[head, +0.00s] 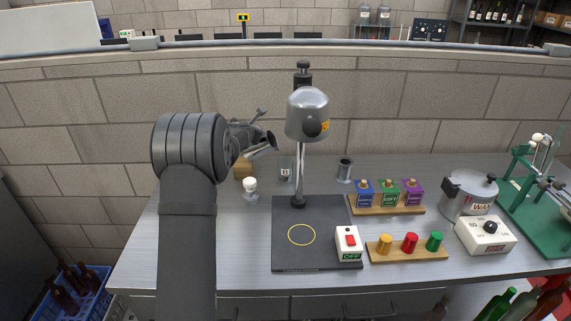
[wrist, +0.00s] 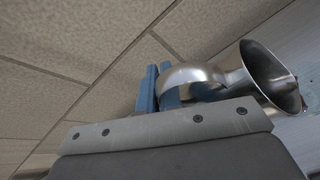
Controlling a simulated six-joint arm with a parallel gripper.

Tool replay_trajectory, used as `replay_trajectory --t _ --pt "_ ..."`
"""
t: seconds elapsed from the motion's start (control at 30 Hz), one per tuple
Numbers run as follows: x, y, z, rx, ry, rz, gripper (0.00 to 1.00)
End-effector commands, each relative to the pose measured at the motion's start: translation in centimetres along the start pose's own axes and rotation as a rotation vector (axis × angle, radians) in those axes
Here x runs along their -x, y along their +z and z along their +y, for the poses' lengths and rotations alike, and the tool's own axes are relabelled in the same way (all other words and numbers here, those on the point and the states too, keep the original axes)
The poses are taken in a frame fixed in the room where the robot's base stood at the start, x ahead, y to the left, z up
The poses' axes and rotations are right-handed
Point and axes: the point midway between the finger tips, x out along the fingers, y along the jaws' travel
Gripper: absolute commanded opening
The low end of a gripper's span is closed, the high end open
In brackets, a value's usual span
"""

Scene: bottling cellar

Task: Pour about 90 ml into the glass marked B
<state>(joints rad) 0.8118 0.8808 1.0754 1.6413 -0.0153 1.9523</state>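My gripper (wrist: 157,88) has blue fingers and is shut on a shiny steel vessel (wrist: 268,72) with a flared mouth, which lies tipped to the right in the wrist view. In the head view the vessel (head: 262,147) is also tilted, in the air left of the grey machine; its contents do not show. A clear glass (head: 286,171) with a small dark label stands on the bench below and right of the vessel; the label's letter is too small to read surely.
The grey machine (head: 307,113) stands on a dark base plate (head: 285,258) with a yellow ring. A steel cup (head: 345,170) stands behind. Racks with coloured blocks (head: 388,207) and pegs (head: 408,253), a wax pot (head: 467,195) and a green stand (head: 540,215) fill the right.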

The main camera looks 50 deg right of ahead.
Motion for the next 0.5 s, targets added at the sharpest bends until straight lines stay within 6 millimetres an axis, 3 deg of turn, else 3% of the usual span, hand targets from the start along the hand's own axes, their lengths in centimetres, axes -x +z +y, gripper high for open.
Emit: replay_trajectory --t 0.5 --pt "0.38 0.96 0.06 -0.059 0.027 -0.002 0.0"
